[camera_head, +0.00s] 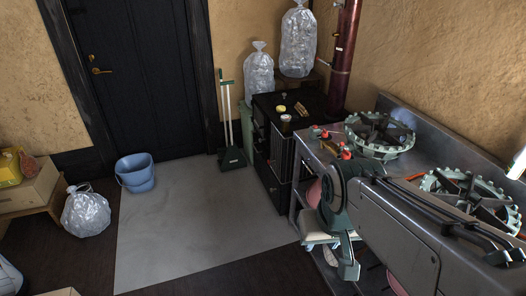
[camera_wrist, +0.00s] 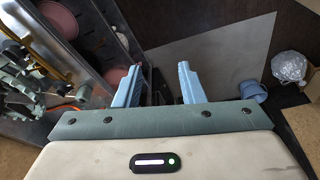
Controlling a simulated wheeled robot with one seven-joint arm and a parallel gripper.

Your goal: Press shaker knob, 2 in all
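Small red-topped items stand on the near-left part of the steel counter (camera_head: 330,150), beside the far burner. One red top (camera_head: 346,151) is close to my arm and another (camera_head: 325,134) is farther back. They are too small to tell which is the shaker or its knob. My gripper (camera_wrist: 161,88) is open and empty in the wrist view, its two blue fingers well apart. In the head view my gripper hangs in front of the counter, lower than its top, apart from the red-topped items. No shaker is clear in the wrist view.
Green burner rings (camera_head: 380,134) sit on the counter. A black cabinet (camera_head: 272,150) with small jars stands beyond it. A blue bucket (camera_head: 135,172), a clear bag (camera_head: 86,211) and a dustpan (camera_head: 232,158) are on the floor. The grey floor mat (camera_head: 195,225) is clear.

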